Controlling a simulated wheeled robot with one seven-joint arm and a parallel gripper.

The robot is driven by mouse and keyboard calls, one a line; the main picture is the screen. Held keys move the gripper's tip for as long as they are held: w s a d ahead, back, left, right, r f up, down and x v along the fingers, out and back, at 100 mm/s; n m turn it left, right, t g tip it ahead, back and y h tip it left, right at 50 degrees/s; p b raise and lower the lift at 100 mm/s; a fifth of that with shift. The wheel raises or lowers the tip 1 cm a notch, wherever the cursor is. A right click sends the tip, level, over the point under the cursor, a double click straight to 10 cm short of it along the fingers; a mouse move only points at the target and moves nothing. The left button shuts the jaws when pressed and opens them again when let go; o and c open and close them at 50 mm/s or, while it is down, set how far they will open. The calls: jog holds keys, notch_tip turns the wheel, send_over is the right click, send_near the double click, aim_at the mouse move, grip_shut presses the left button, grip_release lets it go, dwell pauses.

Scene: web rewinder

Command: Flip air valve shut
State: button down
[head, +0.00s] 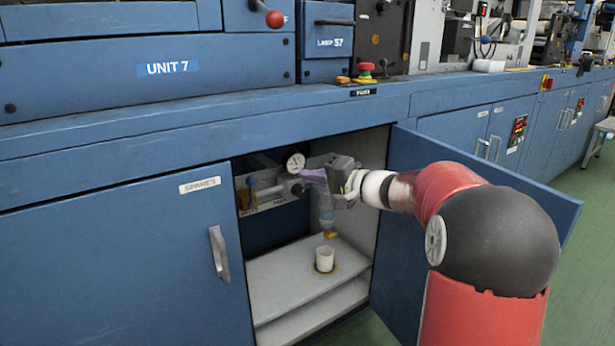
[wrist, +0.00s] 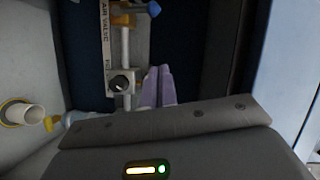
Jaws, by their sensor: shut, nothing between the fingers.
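The air valve sits on a pipe inside the open cabinet, left of my gripper in the head view, with a small blue handle (head: 251,183). In the wrist view the blue handle (wrist: 153,9) is at the top edge, beside a brass-coloured body (wrist: 122,18). A white strip (wrist: 107,40) reading AIR VALVE runs along the pipe. My gripper (head: 308,175) has purple fingers, pressed together and empty. In the wrist view the fingertips (wrist: 158,70) point up toward the handle, with a gap between. The handle's exact angle is hard to tell.
A round gauge (head: 296,162) stands just left of my fingers. A regulator with a black knob (wrist: 121,83) is close beside them. A clear bowl (head: 326,212) hangs above a white cup (head: 325,258) on the shelf. The open cabinet door (head: 400,235) bounds the right side.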

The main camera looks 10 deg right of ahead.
jog(key=s+a+f+n+g+h, duration=0.25)
jog(key=s+a, duration=0.25)
jog(key=s, duration=0.4)
jog(key=s+a+f+n+g+h, duration=0.15)
jog(key=s+a+g, duration=0.3)
jog(key=s, duration=0.45)
jog(key=s+d+f+n+h, duration=0.1)
jog(key=s+d+f+h, duration=0.25)
jog(key=s, duration=0.55)
jog(key=s+d+f+n+h, duration=0.2)
jog(key=s+d+f+h, duration=0.15)
jog(key=s, duration=0.65)
notch_tip(320, 180, up, 13)
jog(key=p, duration=1.3)
jog(key=shift+w, duration=0.35)
